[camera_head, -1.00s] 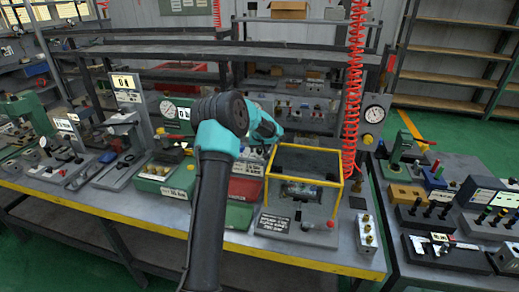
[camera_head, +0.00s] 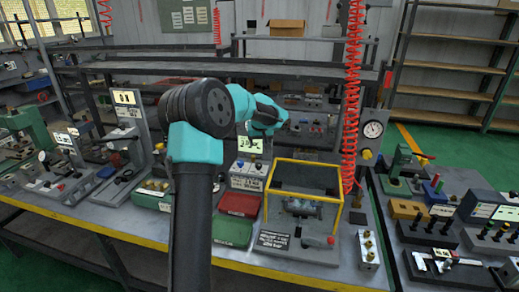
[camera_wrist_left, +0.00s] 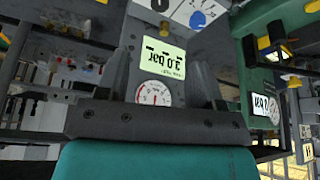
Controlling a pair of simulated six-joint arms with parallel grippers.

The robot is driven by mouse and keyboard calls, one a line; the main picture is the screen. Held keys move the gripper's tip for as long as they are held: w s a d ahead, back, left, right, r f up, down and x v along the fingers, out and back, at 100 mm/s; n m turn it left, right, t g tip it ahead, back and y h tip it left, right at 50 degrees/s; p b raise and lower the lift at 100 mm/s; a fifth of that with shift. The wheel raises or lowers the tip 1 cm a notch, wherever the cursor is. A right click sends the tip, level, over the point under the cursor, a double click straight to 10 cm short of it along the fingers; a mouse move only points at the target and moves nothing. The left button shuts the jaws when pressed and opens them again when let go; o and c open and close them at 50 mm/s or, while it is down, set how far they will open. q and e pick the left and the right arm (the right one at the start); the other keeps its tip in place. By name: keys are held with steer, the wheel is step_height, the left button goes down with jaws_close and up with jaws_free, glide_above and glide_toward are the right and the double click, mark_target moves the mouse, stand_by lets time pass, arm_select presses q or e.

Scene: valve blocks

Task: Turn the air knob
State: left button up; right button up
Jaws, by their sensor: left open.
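My left gripper (camera_head: 270,117) is above the back of the bench, and its fingertips are hard to make out in the head view. In the left wrist view the gripper (camera_wrist_left: 160,72) is open and empty. Between its fingers shows a panel with a lit pressure display (camera_wrist_left: 163,57) and a round gauge (camera_wrist_left: 153,94), seen upside down. Beyond the fingertips is a box with a blue knob (camera_wrist_left: 198,19). A yellow knob (camera_wrist_left: 265,42) is at the right there. Another yellow knob (camera_head: 366,154) is below a gauge (camera_head: 373,130) in the head view. Which is the air knob is unclear. My right gripper is not in view.
A yellow-framed clear box (camera_head: 304,195) stands right of my left arm. Red (camera_head: 239,204) and green (camera_head: 232,231) blocks lie beside the arm. A red coiled hose (camera_head: 351,100) hangs at the right. Dark shelving (camera_head: 220,70) crosses behind the gripper.

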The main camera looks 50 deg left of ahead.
mark_target(259, 164)
arm_select(q)
steer(key=shift+s+d+r, duration=0.15)
steer(key=shift+d+r, duration=0.05)
steer(key=shift+r, duration=0.35)
steer(key=shift+s+a+m+t+h, duration=0.45)
steer(key=shift+a+m, duration=0.2)
steer(key=shift+m, duration=0.6)
steer(key=shift+s+a+m+t+h, duration=0.3)
steer(key=shift+s+a+m, duration=0.3)
steer(key=shift+m, duration=0.65)
steer(key=shift+w, duration=0.1)
steer(key=x, duration=1.7)
steer(key=shift+f, duration=0.3)
